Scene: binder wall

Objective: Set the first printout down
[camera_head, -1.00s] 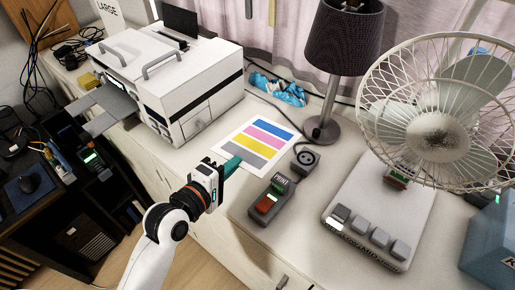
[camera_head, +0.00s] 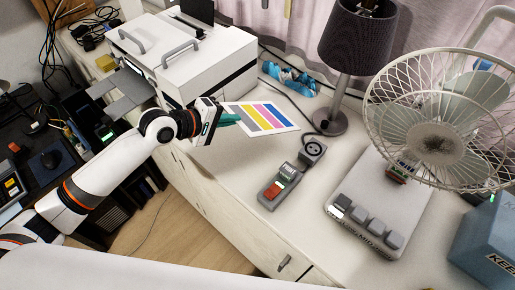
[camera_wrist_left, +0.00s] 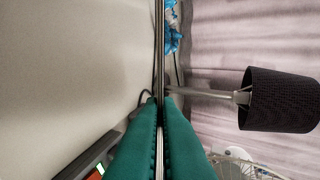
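The printout (camera_head: 268,117) is a white sheet with blue, pink, yellow and grey bars. In the head view my left gripper (camera_head: 236,118) is shut on its near left edge. The sheet appears raised over the white cabinet top beside the printer. In the left wrist view the green fingers (camera_wrist_left: 160,102) are together, and the sheet (camera_wrist_left: 159,45) shows edge-on as a thin strip beyond them. The fingers hide the gripped edge. My right gripper is not in view.
The white printer (camera_head: 185,55) stands behind and left of the sheet. The cabinet top (camera_head: 235,165) in front of the sheet is bare.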

